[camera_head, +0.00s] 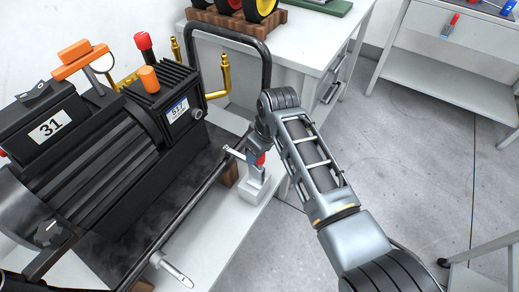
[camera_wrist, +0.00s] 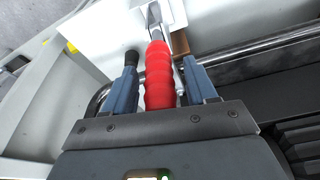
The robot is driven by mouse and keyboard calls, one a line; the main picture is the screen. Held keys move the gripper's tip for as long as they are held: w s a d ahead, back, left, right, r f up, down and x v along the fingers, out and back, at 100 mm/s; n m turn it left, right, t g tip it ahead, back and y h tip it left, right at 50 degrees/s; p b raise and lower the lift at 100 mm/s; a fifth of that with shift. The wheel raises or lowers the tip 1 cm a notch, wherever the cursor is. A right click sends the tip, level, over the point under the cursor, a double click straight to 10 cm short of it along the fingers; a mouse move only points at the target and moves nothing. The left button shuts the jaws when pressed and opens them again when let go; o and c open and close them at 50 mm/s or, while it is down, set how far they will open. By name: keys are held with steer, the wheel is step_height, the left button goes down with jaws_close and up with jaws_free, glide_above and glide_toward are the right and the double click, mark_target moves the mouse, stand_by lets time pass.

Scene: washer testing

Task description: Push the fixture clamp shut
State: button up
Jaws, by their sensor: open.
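The fixture clamp has a ribbed red handle, which shows large in the wrist view (camera_wrist: 160,78) with its metal arm (camera_wrist: 154,18) beyond it. In the head view only a bit of the red handle (camera_head: 261,159) shows beside my gripper, above the clamp's white base block (camera_head: 255,188). My gripper (camera_wrist: 160,82) is open, with one blue-grey finger on each side of the red handle. There is a visible gap at the left finger; the right finger is close to the handle, and I cannot tell if it touches. My wrist hides much of the clamp in the head view.
A black machine (camera_head: 110,150) marked 31 fills the left, with a black tubular frame (camera_head: 268,60) and brass pipes (camera_head: 226,75) near my arm. A metal rod runs along its front edge. A white table (camera_head: 310,45) stands behind.

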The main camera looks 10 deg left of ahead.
steer(key=v, duration=0.7)
steer(key=shift+r, duration=0.35)
steer(key=shift+s+d, duration=0.1)
steer(key=s+d+f+m+t+y, duration=0.1)
steer(key=s+d+f+m+t, duration=0.1)
steer(key=s+d+f, duration=0.4)
steer(key=s+d+f+m+t, duration=0.2)
steer(key=s+d+f+m, duration=0.1)
steer(key=s, duration=0.5)
steer(key=s+d+f+m+t+y, duration=0.1)
steer(key=s+d+f+m+t, duration=0.1)
steer(key=s+d+f, duration=0.4)
steer(key=s+d+r+m+t+h, duration=0.1)
steer(key=s+d+r+m+t, duration=0.1)
steer(key=s+d+r, duration=0.5)
steer(key=s+d+r+m+t+h, duration=0.15)
steer(key=s+r, duration=0.25)
steer(key=s, duration=0.4)
steer(key=s+d+r+t+h, duration=0.1)
steer(key=s+d+r+t, duration=0.1)
steer(key=s+r, duration=0.2)
steer(key=s+d+r+m+t+h, duration=0.1)
steer(key=s+r, duration=0.4)
steer(key=r, duration=0.6)
steer(key=d+t, duration=0.1)
steer(key=d, duration=0.1)
steer(key=shift+d+r, duration=0.25)
steer(key=shift+r, duration=0.05)
